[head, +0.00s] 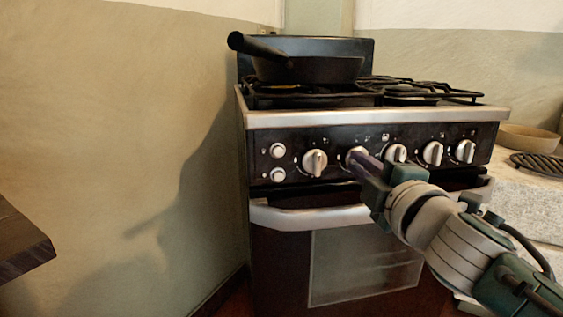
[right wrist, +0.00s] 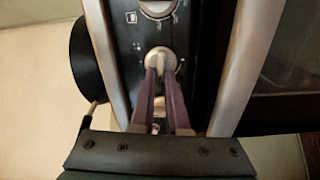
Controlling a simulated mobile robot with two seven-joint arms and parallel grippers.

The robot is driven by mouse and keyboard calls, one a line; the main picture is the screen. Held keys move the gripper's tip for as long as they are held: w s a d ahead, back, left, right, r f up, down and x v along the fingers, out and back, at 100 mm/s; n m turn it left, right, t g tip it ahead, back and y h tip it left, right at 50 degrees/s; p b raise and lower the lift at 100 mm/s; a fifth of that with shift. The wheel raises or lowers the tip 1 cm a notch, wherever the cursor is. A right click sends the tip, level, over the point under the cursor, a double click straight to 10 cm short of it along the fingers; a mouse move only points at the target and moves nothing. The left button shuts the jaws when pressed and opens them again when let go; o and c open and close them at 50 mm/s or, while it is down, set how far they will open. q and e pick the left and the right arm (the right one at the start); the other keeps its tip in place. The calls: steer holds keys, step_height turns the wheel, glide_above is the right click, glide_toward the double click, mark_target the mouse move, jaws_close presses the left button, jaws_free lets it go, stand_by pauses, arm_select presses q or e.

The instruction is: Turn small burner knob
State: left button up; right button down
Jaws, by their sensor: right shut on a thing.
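The stove's black front panel (head: 290,142) carries a row of several silver knobs. My right gripper (head: 356,160) reaches in from the right, its purple fingers at the second large knob from the left (head: 357,151). In the right wrist view, the two fingertips (right wrist: 161,71) lie on either side of this knob (right wrist: 160,57), shut on its raised grip. Part of the knob is hidden by the fingers in the head view. My left gripper is not in view.
Other knobs flank it: one on the left (head: 314,162) and one on the right (head: 396,153), close to my gripper. The oven handle (head: 300,217) juts out below. A black pan (head: 310,70) stands on the stovetop, its handle pointing out to the left.

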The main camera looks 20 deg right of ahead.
steer(key=c, duration=0.9)
jaws_free()
steer(key=s+a+p, duration=0.1)
steer(key=s, duration=0.9)
steer(key=shift+a, duration=0.25)
steer(key=shift+w, duration=0.1)
jaws_close()
stand_by(0.4)
